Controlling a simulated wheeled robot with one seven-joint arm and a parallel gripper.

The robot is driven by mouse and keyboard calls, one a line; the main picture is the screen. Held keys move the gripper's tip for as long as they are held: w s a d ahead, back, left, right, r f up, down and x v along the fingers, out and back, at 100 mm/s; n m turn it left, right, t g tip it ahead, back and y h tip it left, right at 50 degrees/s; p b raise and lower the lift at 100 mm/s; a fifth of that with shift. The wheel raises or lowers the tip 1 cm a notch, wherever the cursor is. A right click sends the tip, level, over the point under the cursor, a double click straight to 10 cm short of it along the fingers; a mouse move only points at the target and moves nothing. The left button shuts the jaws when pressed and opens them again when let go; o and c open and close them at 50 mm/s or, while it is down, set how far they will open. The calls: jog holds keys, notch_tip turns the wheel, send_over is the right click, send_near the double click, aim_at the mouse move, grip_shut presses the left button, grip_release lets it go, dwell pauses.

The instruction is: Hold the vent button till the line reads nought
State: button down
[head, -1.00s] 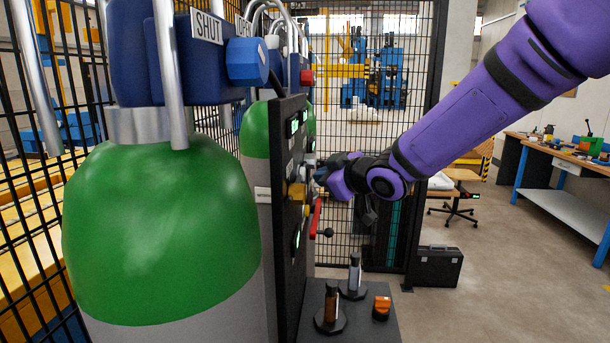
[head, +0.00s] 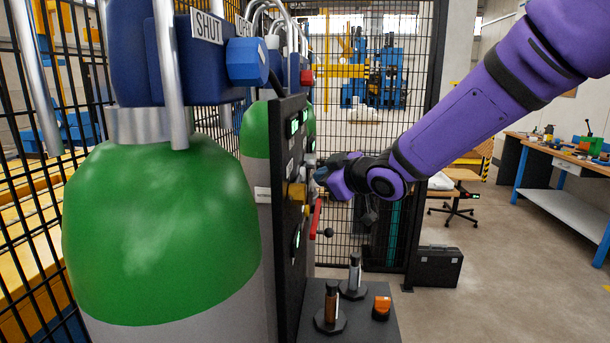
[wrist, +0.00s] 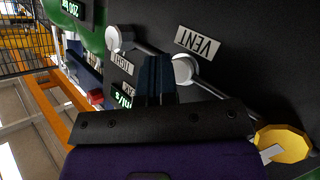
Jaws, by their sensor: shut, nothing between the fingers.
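The black control panel (head: 290,150) stands nearly edge-on in the head view. In the wrist view a VENT label (wrist: 197,41) sits beside a round white button (wrist: 185,69). A second white button (wrist: 119,38) with its own label is to the left. My gripper (wrist: 158,62) is shut and empty, its dark fingertips close to the panel between the two buttons, nearer the VENT one. I cannot tell whether they touch it. In the head view my gripper (head: 320,174) is at the panel's face. Green-lit readouts (wrist: 72,8) show, too partial to read surely.
A yellow knob (wrist: 283,145) is at the right in the wrist view. A red lever (head: 315,219) hangs below my gripper. Green-topped cylinders (head: 160,235) stand left of the panel. A small stand (head: 375,328) below holds dark-based posts and an orange piece. Open floor lies right.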

jog(key=shift+a, duration=0.15)
jog(key=shift+a, duration=0.25)
jog(key=shift+a, duration=0.55)
dwell(2.1)
jog(key=shift+d, duration=0.15)
dwell(1.3)
jog(key=shift+d, duration=0.8)
jog(key=shift+s+d, duration=0.1)
jog(key=shift+d, duration=2.4)
